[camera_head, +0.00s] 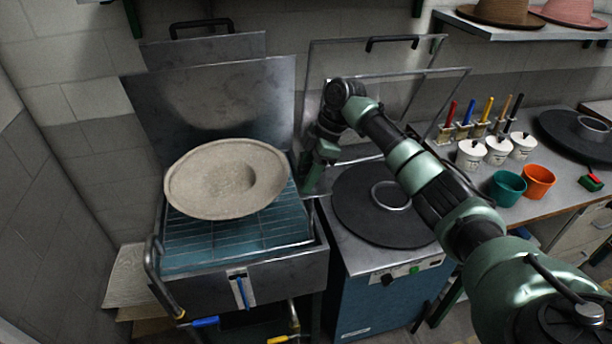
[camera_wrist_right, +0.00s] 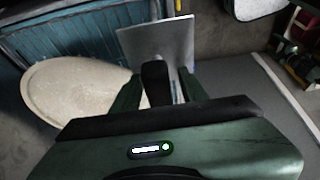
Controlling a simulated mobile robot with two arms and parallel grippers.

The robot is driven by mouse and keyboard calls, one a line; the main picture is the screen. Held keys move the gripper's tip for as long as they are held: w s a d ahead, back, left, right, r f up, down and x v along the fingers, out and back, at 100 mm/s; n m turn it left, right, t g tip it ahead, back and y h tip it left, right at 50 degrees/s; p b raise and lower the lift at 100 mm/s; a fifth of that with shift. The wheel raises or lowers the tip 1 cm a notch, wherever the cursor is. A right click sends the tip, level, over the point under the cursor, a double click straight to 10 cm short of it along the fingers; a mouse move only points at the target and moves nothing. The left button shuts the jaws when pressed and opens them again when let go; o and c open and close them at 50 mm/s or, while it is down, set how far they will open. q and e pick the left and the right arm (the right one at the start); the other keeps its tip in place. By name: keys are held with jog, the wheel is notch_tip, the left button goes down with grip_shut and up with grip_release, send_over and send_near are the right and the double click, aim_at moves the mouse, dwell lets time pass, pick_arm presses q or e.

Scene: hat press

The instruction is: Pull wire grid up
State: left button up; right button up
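The wire grid (camera_head: 190,247) lies over a blue interior in the metal basin at left in the head view. A beige hat form (camera_head: 205,203) with a wide brim rests on it and hides much of it. A bent metal handle (camera_head: 152,262) shows at its left side. My right gripper (camera_head: 311,188) points down at the basin's right edge, beside the hat. In the wrist view its fingers (camera_wrist_right: 158,75) stand apart, with a dark part between them that I cannot identify. The hat form also shows there (camera_wrist_right: 72,92). My left gripper is out of view.
A raised metal lid (camera_head: 215,95) stands behind the basin. A round black plate (camera_head: 362,215) with a metal ring sits to the right, under my right arm. Cups (camera_head: 507,188) and brushes (camera_head: 485,115) stand on the right-hand counter. Hats (camera_head: 500,10) lie on a shelf above.

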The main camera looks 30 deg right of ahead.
jog(key=b+v, duration=0.2)
jog(key=v, duration=0.4)
jog(key=shift+d+r, duration=0.2)
jog(key=shift+r, duration=0.05)
jog(key=shift+s+d+r+b, duration=0.1)
jog(key=shift+d+r+b, duration=0.15)
jog(key=shift+r, duration=0.3)
jog(key=shift+a, duration=0.1)
